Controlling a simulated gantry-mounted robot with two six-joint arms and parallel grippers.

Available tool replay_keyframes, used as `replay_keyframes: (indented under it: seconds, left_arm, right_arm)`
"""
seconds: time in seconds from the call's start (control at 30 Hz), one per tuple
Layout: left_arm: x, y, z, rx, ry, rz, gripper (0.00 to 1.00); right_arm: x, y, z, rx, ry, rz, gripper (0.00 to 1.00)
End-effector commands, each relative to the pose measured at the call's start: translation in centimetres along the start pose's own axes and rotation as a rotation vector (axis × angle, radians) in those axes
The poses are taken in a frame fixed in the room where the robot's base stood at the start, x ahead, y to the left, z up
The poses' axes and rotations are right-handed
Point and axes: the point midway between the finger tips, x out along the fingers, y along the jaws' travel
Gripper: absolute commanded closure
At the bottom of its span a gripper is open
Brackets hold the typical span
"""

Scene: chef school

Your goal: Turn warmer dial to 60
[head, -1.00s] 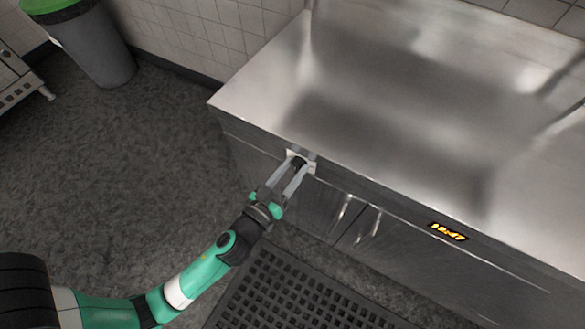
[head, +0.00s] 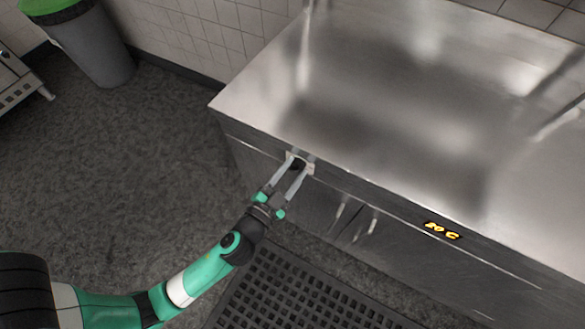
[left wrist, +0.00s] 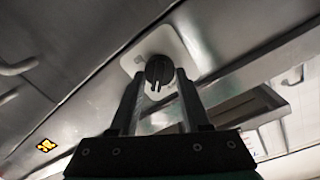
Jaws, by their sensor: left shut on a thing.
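The warmer dial (left wrist: 158,70) is a round black knob with a pale pointer line, on a white plate (left wrist: 181,45) on the steel front. In the head view the dial (head: 297,164) is small, near the left end of the front panel. My left gripper (head: 299,170) has one finger on each side of the dial and is shut on it. In the left wrist view the pointer line points down, between the fingers. The orange display (head: 442,230) on the front appears to read 20 C, though its first digit is blurred.
The steel warmer top (head: 250,90) is bare. Cabinet handles (head: 365,225) stick out below the panel, right of my gripper. A black rubber mat (head: 290,290) lies on the floor in front. A grey bin (head: 95,50) stands at the far left.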

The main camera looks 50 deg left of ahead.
Motion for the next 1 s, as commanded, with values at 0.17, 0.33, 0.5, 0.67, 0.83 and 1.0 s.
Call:
replay_keyframes:
  seconds: [0.17, 0.33, 0.5, 0.67, 0.83, 1.0]
  left_arm:
    - [0.0, 0.0, -0.3, 0.165, -0.010, -0.003, 1.00]
    - [0.0, 0.1, -0.3, 0.326, -0.023, -0.006, 1.00]
    - [0.0, 0.2, -0.3, 0.486, -0.035, -0.010, 1.00]
    - [0.0, 0.3, -0.3, 0.630, -0.046, -0.013, 1.00]
    - [0.0, 0.3, -0.2, 0.758, -0.057, -0.016, 1.00]
    - [0.0, 0.4, -0.2, 0.852, -0.063, -0.018, 1.00]
  right_arm:
    - [0.4, 0.0, -0.4, 0.000, 0.000, 0.000, 1.00]
    - [0.7, 0.0, -0.7, 0.000, 0.000, 0.000, 1.00]
    - [1.0, 0.0, -1.0, 0.000, 0.000, 0.000, 1.00]
    - [1.3, 0.0, -1.2, 0.000, 0.000, 0.000, 1.00]
    - [1.5, 0.0, -1.4, 0.000, 0.000, 0.000, 1.00]
    - [1.7, 0.0, -1.6, 0.000, 0.000, 0.000, 1.00]
